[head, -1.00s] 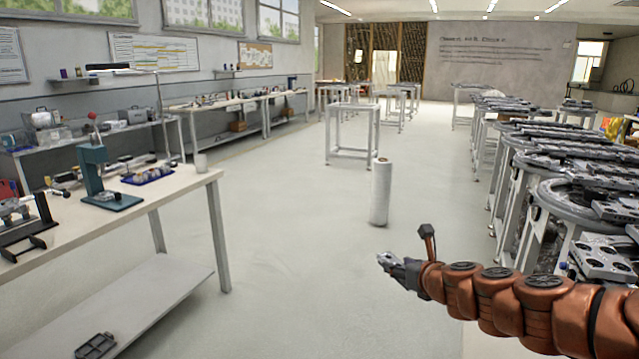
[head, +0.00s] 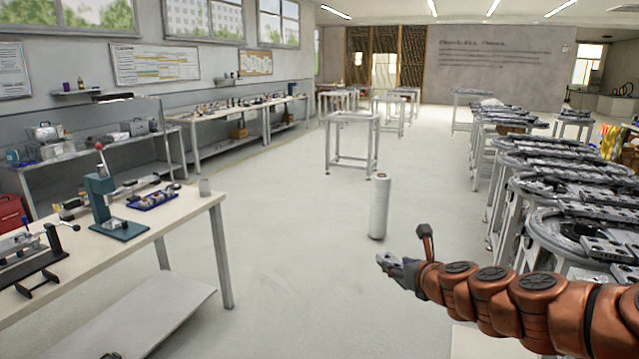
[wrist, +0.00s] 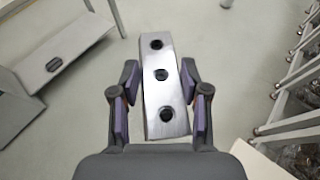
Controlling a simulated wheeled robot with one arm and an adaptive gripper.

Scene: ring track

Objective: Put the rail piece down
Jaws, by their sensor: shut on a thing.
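My gripper (wrist: 159,100) is shut on the rail piece (wrist: 160,62), a flat silver metal bar with dark round holes along it. In the wrist view the piece lies between the two fingers and sticks out beyond them, with pale floor beneath. In the head view my gripper (head: 395,268) is at the lower right, at the end of my copper-coloured arm, over open floor. Only a small silver end of the piece shows there.
A workbench (head: 195,215) with a green press (head: 105,195) stands at left. Ring-track tables (head: 570,215) line the right. A white roll (head: 379,207) stands upright on the floor ahead, with a bare metal-framed table (head: 352,118) beyond it.

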